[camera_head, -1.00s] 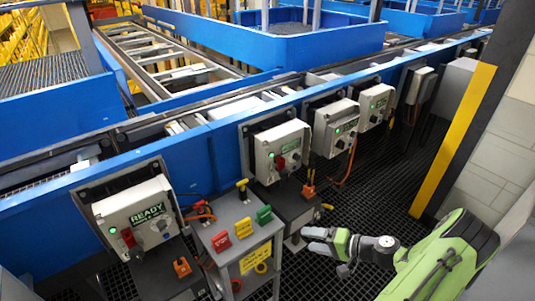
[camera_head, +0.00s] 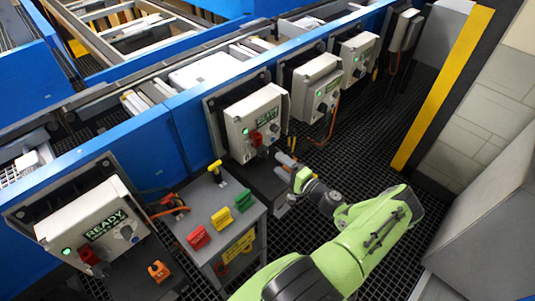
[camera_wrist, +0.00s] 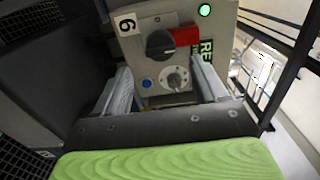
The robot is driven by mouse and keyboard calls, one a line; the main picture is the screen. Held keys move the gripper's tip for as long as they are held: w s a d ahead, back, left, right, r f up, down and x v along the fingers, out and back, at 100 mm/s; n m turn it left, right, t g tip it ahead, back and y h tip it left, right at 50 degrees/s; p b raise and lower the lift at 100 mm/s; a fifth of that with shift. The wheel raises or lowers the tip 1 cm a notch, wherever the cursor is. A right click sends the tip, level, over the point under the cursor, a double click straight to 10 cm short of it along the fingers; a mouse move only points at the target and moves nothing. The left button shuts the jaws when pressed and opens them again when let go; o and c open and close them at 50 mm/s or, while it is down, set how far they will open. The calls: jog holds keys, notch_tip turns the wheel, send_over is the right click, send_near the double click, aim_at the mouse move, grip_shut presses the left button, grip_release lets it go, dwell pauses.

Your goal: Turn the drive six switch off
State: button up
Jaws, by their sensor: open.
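The drive box (camera_head: 255,120) with a READY label stands on the blue conveyor side, just beyond my gripper (camera_head: 286,172). In the wrist view the box (camera_wrist: 130,50) carries a plate (camera_wrist: 127,24) with a numeral that looks like a 6, seen turned. Its rotary switch (camera_wrist: 165,42) has a black round body and a red part on its right. The switch also shows red in the head view (camera_head: 257,139). A green lamp (camera_wrist: 204,10) is lit. My gripper (camera_wrist: 165,88) is open and empty, its fingers apart below the switch, not seen touching it.
A small dial (camera_wrist: 176,79) and a blue button (camera_wrist: 147,82) sit below the switch. A grey cart (camera_head: 215,192) with red, yellow and green tags stands left of my arm. Other drive boxes (camera_head: 95,220) (camera_head: 318,88) flank this one. Grated floor is clear at right.

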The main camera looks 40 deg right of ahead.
aim_at(263, 148)
jog(key=w, duration=0.6)
jog(key=shift+w+a, duration=0.15)
jog(key=shift+w, duration=0.25)
jog(key=shift+c, duration=0.5)
jog(key=c, duration=0.9)
